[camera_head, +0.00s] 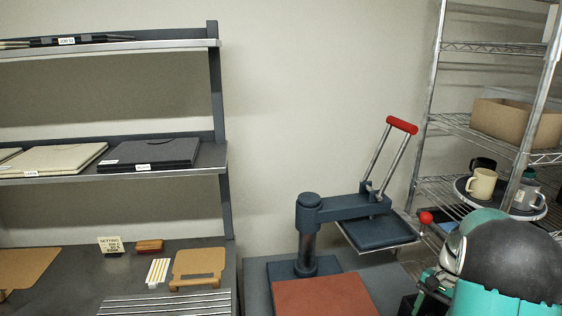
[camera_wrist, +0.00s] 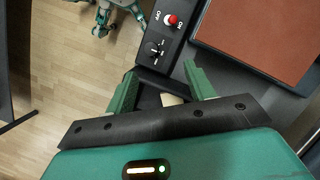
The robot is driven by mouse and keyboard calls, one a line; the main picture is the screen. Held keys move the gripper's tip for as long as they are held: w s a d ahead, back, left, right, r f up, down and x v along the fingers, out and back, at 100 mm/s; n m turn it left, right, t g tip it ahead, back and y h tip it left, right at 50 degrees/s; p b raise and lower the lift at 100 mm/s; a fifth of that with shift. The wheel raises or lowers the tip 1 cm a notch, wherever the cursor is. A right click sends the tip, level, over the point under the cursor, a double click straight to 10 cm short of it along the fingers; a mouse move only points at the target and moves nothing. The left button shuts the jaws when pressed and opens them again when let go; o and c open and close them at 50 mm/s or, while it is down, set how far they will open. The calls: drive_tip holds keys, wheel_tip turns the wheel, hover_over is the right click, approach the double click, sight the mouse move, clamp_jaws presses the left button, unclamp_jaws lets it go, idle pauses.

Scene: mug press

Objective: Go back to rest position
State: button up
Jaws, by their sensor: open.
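My gripper (camera_wrist: 160,78) is open in the wrist view. Its two green fingers are apart, with no object clearly held between them. They hang beside the press's dark control box (camera_wrist: 158,45), which has a red switch and a black knob. The dark blue press (camera_head: 308,235) stands in the head view with its red-topped handle (camera_head: 402,125) raised. Its upper plate (camera_head: 378,233) is swung to the right of the red-brown pad (camera_head: 325,297). The pad also shows in the wrist view (camera_wrist: 260,35). My arm fills the lower right of the head view.
A wire rack (camera_head: 434,120) at right holds a cardboard box (camera_head: 515,122) and a round tray (camera_head: 478,196) with mugs, including a cream mug (camera_head: 481,187). A dark shelf unit (camera_head: 216,100) stands left. Wooden floor (camera_wrist: 60,65) shows beside the press table.

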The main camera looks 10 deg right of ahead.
drive_tip(key=s+a+r+n+t+h, duration=0.3)
drive_tip(key=a+r+n, duration=0.2)
drive_tip(key=a+r, duration=1)
drive_tip(key=s+a+r+n+t, duration=0.3)
drive_tip(key=s+a+n+t, duration=0.1)
drive_tip(key=s+a, duration=0.8)
drive_tip(key=shift+a+r+n, duration=0.2)
drive_tip(key=shift+a+n, duration=0.55)
drive_tip(key=shift+n, duration=0.15)
